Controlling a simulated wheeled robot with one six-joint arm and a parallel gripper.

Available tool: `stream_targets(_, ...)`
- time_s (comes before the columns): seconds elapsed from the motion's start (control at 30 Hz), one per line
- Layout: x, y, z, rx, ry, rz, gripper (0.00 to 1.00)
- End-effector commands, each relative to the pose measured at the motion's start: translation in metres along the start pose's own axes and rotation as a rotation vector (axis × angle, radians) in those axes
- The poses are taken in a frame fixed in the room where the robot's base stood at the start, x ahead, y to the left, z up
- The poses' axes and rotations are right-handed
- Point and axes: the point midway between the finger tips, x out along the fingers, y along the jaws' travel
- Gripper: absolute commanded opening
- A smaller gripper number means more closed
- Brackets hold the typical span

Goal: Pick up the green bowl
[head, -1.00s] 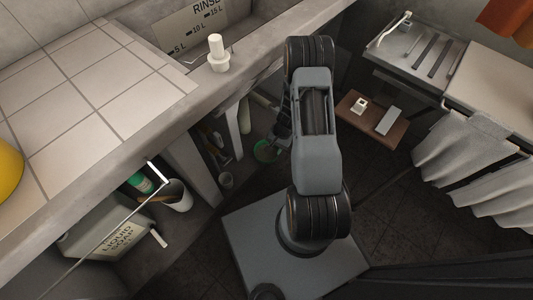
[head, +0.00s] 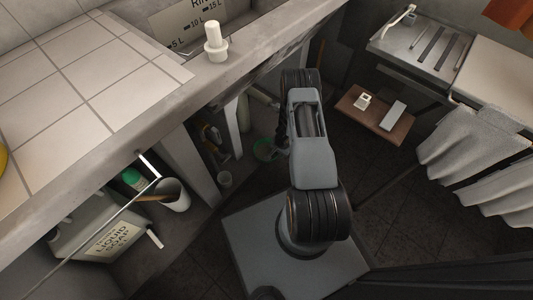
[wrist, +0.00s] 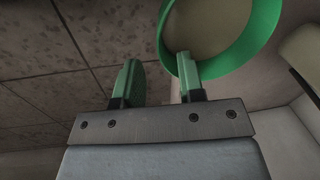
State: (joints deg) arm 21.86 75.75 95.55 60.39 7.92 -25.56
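The green bowl (head: 262,150) sits low on the floor under the counter, just left of my arm in the head view. In the wrist view the green bowl (wrist: 262,32) fills the upper right, with a bright green rim and a dull tan inside. My gripper (wrist: 158,68) is open, its two greenish fingers apart. The right finger overlaps the near part of the rim, and the left finger is left of the bowl. I cannot tell whether either finger touches it. In the head view my arm hides most of the gripper.
A concrete counter with a white plug (head: 215,42) runs above and left of the bowl. Under it stand a liquid soap jug (head: 100,232), a cup (head: 174,196) and a support pillar (head: 190,168). A brown board (head: 375,115) with small items lies right of my arm.

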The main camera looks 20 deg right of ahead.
Motion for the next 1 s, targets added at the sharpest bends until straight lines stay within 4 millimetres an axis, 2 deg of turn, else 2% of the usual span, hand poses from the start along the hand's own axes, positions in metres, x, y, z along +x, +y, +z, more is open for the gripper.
stream_targets(0.17,0.012,0.000,0.000,-0.001,-0.001,0.000,0.36)
stream_targets(0.43,0.048,-0.001,0.000,-0.002,-0.001,0.001,0.36)
stream_targets(0.7,0.051,-0.002,-0.001,0.000,0.000,0.000,0.36)
stream_targets(0.77,0.051,-0.002,-0.001,0.000,-0.001,0.000,0.32)
stream_targets(1.0,0.051,-0.002,-0.001,0.000,-0.001,0.000,0.09)
